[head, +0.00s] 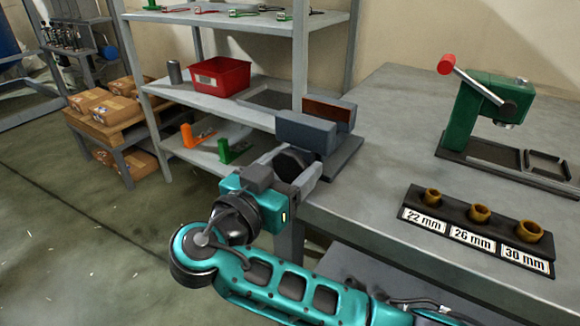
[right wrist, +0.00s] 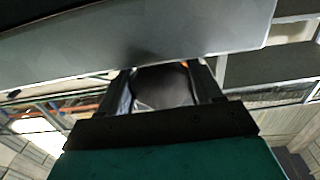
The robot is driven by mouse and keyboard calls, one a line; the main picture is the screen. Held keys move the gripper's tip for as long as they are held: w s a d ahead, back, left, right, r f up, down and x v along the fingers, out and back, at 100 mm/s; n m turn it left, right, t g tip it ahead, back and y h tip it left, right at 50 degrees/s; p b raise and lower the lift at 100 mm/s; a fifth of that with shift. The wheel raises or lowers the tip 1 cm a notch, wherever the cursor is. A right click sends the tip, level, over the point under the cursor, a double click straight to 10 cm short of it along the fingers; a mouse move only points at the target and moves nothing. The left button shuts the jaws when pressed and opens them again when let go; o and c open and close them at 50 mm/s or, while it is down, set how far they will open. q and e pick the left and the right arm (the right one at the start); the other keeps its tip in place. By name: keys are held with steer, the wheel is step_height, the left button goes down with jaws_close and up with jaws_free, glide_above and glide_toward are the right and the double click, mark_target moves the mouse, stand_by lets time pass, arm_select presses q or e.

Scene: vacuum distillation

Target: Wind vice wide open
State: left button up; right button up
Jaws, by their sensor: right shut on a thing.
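The vice (head: 305,131) is at the left end of the grey workbench. Its grey front jaw and its rear jaw, with a reddish-brown inner face, stand apart with a narrow gap showing between them. My right gripper (head: 296,168) is in front of the vice, below the front jaw, with its fingers on either side of a dark round knob (head: 289,162). In the right wrist view the knob (right wrist: 165,85) sits between the two fingers, under a large grey part of the vice (right wrist: 130,35). My left gripper is not in view.
A green press with a red-tipped lever (head: 475,115) stands on the bench to the right. A dark holder with brass rings (head: 478,228) marked 22, 26 and 30 mm lies nearer. A shelf with a red bin (head: 220,77) stands behind at left.

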steer(key=shift+n+p, duration=0.45)
steer(key=shift+n, duration=0.25)
steer(key=o, duration=0.9)
steer(key=shift+o, duration=0.2)
